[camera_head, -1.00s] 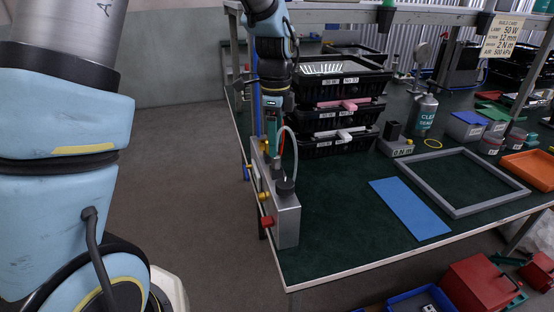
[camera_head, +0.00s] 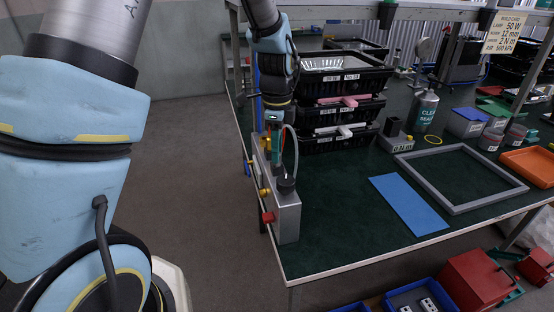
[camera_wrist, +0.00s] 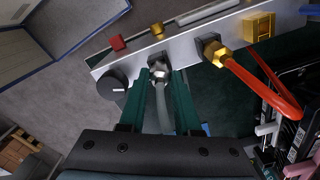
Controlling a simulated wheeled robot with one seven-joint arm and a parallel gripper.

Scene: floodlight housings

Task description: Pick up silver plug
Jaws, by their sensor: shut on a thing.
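The silver plug (camera_wrist: 159,73) is a metal hex fitting with a grey hose (camera_wrist: 164,110) running back from it. It sits at the side of a metal box (camera_wrist: 150,54), and I cannot tell whether it is still seated in its socket. My gripper (camera_wrist: 160,78) has its two green fingers closed on the plug. In the head view my gripper (camera_head: 276,150) points down at the top of the metal box (camera_head: 287,218) at the table's left edge. The grey hose (camera_head: 295,147) loops beside it, and the plug itself is hidden there.
A brass fitting (camera_wrist: 214,50) with a red hose (camera_wrist: 262,88) is near the plug, as is a black knob (camera_wrist: 112,86). Stacked black trays (camera_head: 340,110) stand behind the box. A blue mat (camera_head: 408,205) and grey frame (camera_head: 462,180) lie to the right.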

